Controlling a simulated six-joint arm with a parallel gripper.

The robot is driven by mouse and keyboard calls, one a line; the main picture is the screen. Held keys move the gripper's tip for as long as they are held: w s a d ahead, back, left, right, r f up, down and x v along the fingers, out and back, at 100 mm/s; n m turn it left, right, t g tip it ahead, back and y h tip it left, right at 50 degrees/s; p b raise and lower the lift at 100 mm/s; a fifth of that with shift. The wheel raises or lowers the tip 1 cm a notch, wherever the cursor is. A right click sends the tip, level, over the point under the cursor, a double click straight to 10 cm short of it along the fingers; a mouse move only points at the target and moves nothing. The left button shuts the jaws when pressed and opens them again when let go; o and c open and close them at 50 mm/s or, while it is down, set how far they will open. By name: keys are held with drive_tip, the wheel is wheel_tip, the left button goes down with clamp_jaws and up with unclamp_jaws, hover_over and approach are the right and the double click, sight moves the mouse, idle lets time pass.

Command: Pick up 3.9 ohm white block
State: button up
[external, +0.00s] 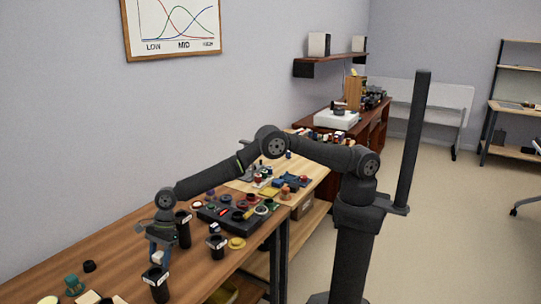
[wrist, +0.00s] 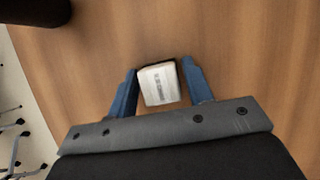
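A small white block (wrist: 158,84) with dark printed marks, too small to read, lies between the two blue fingers of my gripper (wrist: 159,80) in the wrist view. Its top left edge is very close to the left finger. A thin strip of wood shows between the block and the right finger, so the gripper looks open around it. In the external view the white block (external: 157,257) shows low between the fingers of my gripper (external: 159,259), which points down over the wooden bench (external: 127,244). Whether the block touches the bench is hard to tell.
Black cups stand close by: one in front (external: 157,284), one behind (external: 183,230) and one to the right (external: 216,246). A dark cup edge (wrist: 35,10) shows at the wrist view's top left. A black tray (external: 225,219) with small parts lies farther back. Wood around the block is clear.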

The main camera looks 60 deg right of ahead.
drive_tip(key=c, duration=0.7)
drive_tip(key=shift+r, duration=0.1)
